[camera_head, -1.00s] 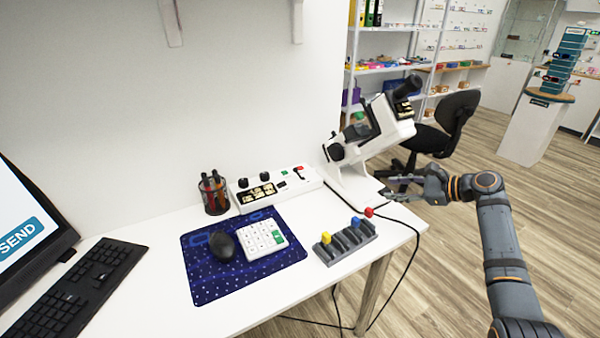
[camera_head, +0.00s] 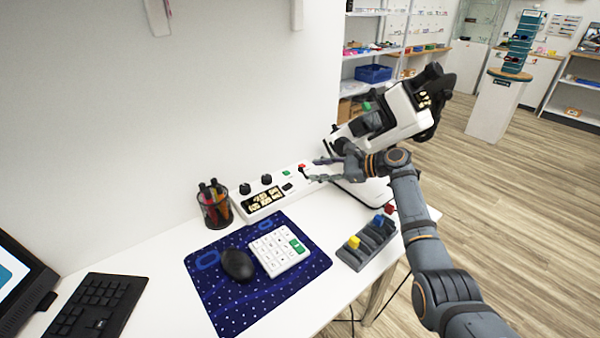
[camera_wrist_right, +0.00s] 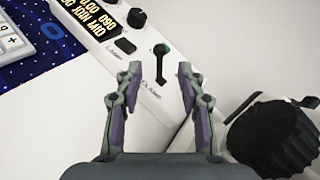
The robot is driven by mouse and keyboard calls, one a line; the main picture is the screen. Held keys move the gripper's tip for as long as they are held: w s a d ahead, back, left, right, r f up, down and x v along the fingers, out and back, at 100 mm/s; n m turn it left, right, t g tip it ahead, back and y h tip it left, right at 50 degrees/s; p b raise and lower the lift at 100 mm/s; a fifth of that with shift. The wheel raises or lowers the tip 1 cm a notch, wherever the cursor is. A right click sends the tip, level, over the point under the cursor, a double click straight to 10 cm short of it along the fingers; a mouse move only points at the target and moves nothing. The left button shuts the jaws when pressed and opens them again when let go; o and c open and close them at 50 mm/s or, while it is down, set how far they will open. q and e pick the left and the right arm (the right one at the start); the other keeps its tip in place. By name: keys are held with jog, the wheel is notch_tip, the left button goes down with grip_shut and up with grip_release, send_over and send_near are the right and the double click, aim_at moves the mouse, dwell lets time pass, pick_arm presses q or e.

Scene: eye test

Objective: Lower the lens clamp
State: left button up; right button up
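The white lens instrument (camera_head: 405,112) stands tilted on its base at the table's back right. I cannot tell which of its parts is the lens clamp. A long white control panel (camera_head: 262,194) lies left of it, with black knobs, a small display, a green button (camera_head: 286,172) and a red-tipped control (camera_head: 302,167). My right gripper (camera_head: 316,169) is open and empty at the panel's right end. In the right wrist view, a dark slot-like control with a green end (camera_wrist_right: 160,62) shows between and beyond the open fingertips (camera_wrist_right: 158,76); contact is not visible. My left gripper is out of view.
A large black knob (camera_wrist_right: 272,138) is close to the right finger. A grey rack (camera_head: 366,246) with yellow and blue pieces stands in front. A blue mat (camera_head: 215,300) holds a mouse (camera_head: 237,264) and white keypad (camera_head: 280,250). A pen cup (camera_head: 214,208) stands left of the panel.

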aim_at(302, 171)
jog(key=b+x, duration=0.1)
jog(key=x, duration=0.4)
jog(key=shift+a+f, duration=0.15)
jog(key=shift+f, duration=0.05)
jog(key=shift+w+a+f, duration=0.15)
jog(key=shift+w+a, duration=0.15)
jog(key=shift+a, duration=0.2)
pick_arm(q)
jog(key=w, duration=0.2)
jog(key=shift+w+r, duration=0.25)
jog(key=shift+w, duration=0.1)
pick_arm(e)
grip_shut()
